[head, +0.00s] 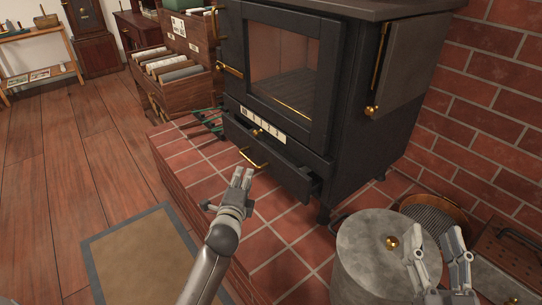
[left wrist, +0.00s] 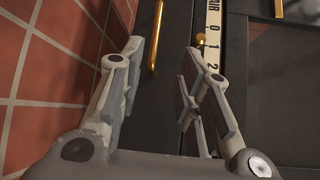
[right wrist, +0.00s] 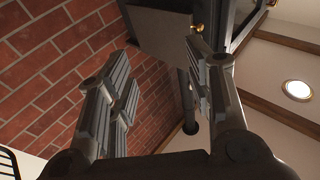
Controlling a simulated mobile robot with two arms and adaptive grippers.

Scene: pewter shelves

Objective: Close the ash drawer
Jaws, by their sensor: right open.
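The ash drawer (head: 272,160) is low on the front of the black stove (head: 310,80) and stands pulled out a little, its side showing at the right end. Its brass handle (head: 253,159) also shows in the left wrist view (left wrist: 156,38), beyond and between the fingertips. My left gripper (head: 243,174) is open and empty, just in front of the handle above the brick hearth. I cannot tell whether it touches the handle. My right gripper (head: 453,236) is open and empty at the lower right, facing brick wall in the right wrist view (right wrist: 160,75).
A numbered air slider (head: 264,125) with a brass knob sits above the drawer. A grey lidded bin (head: 385,265) and a round basket (head: 436,212) stand right of the hearth. A wooden crate rack (head: 175,85) is left of the stove. A mat (head: 145,255) lies on open floor.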

